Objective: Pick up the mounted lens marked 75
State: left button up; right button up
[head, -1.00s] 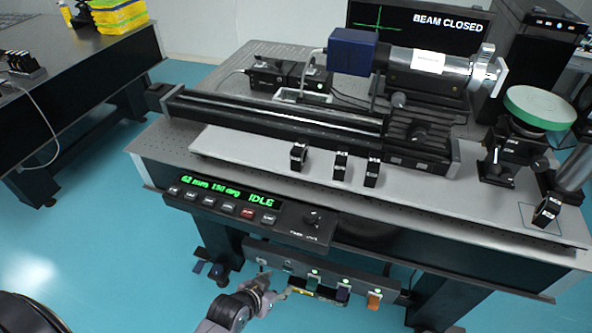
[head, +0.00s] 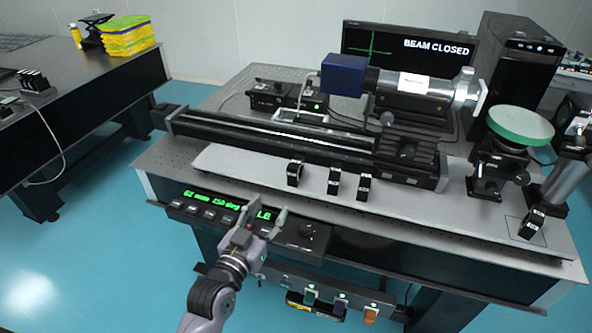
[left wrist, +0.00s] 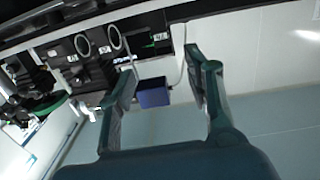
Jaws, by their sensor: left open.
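Three small black mounted lenses stand in a row on the pale plate of the optical table: a left one (head: 295,172), a middle one (head: 334,181) and a right one (head: 364,187). Another black mount (head: 531,224) stands at the plate's right end. I cannot read a 75 on any of them. My left gripper (head: 265,210) is open and empty, in front of the row over the control panel. In the left wrist view its fingers (left wrist: 158,75) are spread apart, with two ring-shaped mounts (left wrist: 98,42) beyond them. My right gripper is not in view.
A long black rail (head: 270,140) runs behind the lenses. The control panel (head: 300,233) is on the table's front edge. A green-topped stand (head: 520,125) is at right. The blue box (head: 343,75) is behind the rail. The plate between the right lens and the far-right mount is clear.

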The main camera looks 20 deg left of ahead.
pick_arm(q)
jog(key=p, duration=0.2)
send_near(300, 157)
jog(key=shift+w+a+f, duration=0.15)
jog(key=shift+w, duration=0.3)
jog(key=shift+w+a+f, duration=0.1)
jog(key=shift+w+f, duration=0.05)
jog(key=shift+w, duration=0.35)
jog(key=shift+w+d+f+p, duration=0.15)
jog(key=shift+w+p, duration=0.2)
jog(key=shift+w, duration=1.15)
jog(key=shift+w+d+f+p, duration=0.1)
jog(key=shift+w+d+p, duration=0.2)
jog(key=shift+w, duration=1.25)
jog(key=shift+a+r, duration=0.1)
grip_shut()
